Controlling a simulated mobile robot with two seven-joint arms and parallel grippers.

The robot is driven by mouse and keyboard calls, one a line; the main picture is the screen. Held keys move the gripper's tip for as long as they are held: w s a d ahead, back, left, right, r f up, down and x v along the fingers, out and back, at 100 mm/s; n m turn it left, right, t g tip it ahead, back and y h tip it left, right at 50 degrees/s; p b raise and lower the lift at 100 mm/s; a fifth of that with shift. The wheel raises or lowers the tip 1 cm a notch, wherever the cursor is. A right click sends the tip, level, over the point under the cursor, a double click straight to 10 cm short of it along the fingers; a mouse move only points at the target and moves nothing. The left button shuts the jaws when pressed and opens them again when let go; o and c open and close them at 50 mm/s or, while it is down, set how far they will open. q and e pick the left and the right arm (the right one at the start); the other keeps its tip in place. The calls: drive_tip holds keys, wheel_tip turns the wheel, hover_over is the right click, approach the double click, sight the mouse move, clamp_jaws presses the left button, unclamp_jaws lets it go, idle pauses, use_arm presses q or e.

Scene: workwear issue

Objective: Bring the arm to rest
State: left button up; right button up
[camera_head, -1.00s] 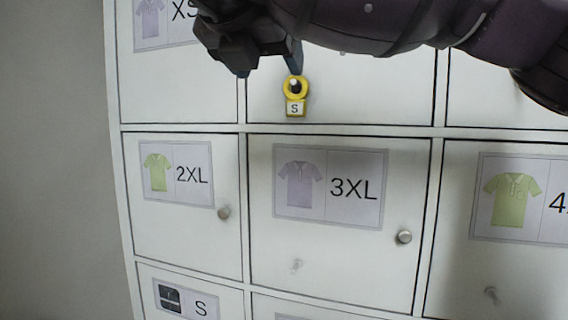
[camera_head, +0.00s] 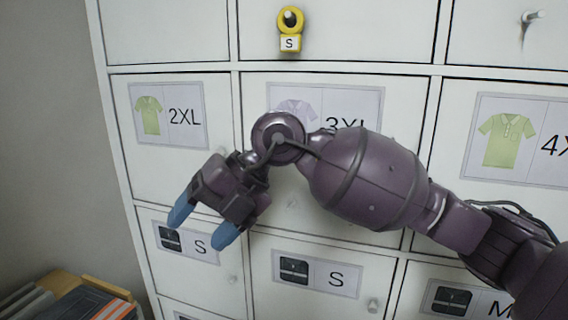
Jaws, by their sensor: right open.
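My right gripper (camera_head: 203,228) is open and empty, with its two blue fingertips apart and pointing down and left. It is in front of the cabinet, over the top of a lower door marked S. My right arm comes in from the lower right and covers part of the 3XL door (camera_head: 258,92). A yellow ring with a tag marked S (camera_head: 290,42) hangs on a peg on a door above, apart from the gripper. My left gripper is not in view.
The white cabinet (camera_head: 120,130) fills most of the view with labelled doors, including 2XL (camera_head: 168,115). A peg (camera_head: 530,17) sticks out at the upper right. Stacked folded items (camera_head: 75,302) lie at the lower left. Free space shows left of the cabinet.

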drive_tip(key=w+d+f+m+t+y, duration=0.2)
drive_tip(key=d+f+m+t, duration=0.85)
drive_tip(key=m, duration=0.45)
drive_tip(key=w+d+f+m+t+y, duration=0.1)
drive_tip(key=w+d+f+m+t, duration=0.1)
drive_tip(key=d+f+m+t, duration=1.1)
drive_tip(key=s+d+f+m+g+h, duration=0.5)
drive_tip(key=s+d+f, duration=0.3)
drive_tip(key=s+f, duration=0.2)
drive_tip(key=s+d+f+m+g+h, duration=0.5)
drive_tip(key=s+d+f+m+h, duration=0.1)
drive_tip(key=s+f, duration=0.5)
wheel_tip(320, 180, down, 2)
drive_tip(key=shift+d+f+h, duration=0.15)
drive_tip(key=shift+d+h, duration=0.25)
drive_tip(key=shift+d, duration=0.45)
